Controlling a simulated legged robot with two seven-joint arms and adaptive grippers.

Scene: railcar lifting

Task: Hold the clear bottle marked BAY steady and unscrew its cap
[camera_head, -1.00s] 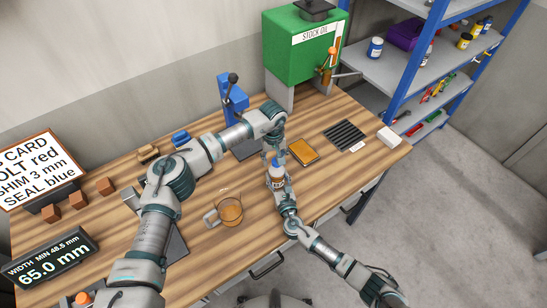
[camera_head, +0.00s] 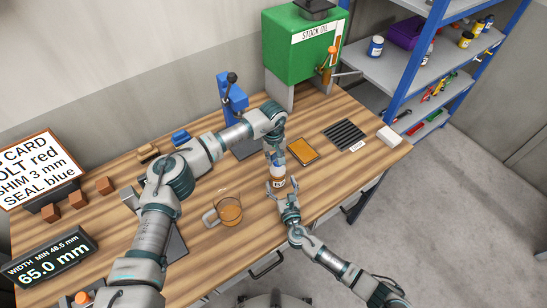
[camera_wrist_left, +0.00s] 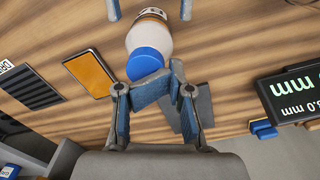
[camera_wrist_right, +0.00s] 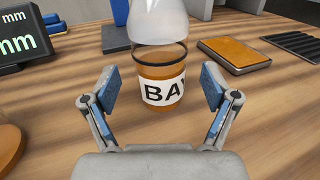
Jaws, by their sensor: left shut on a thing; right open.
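The clear bottle (camera_wrist_right: 158,92) with the BAY label stands upright on the wooden bench, with orange-brown contents low in it. It also shows in the head view (camera_head: 278,176). My left gripper (camera_wrist_left: 150,90) comes from above and is shut on the blue cap (camera_wrist_left: 146,63) at the bottle's top. The cap sits at the neck; whether its thread is loose I cannot tell. My right gripper (camera_wrist_right: 158,92) is open and low, its fingers apart to either side of the bottle and short of it, not touching. The cap is outside the right wrist view.
An orange-topped pad (camera_head: 303,151) and a black ribbed mat (camera_head: 345,134) lie to the right. A blue press (camera_head: 232,97) and a green tank (camera_head: 300,50) stand behind. Bench front right is clear.

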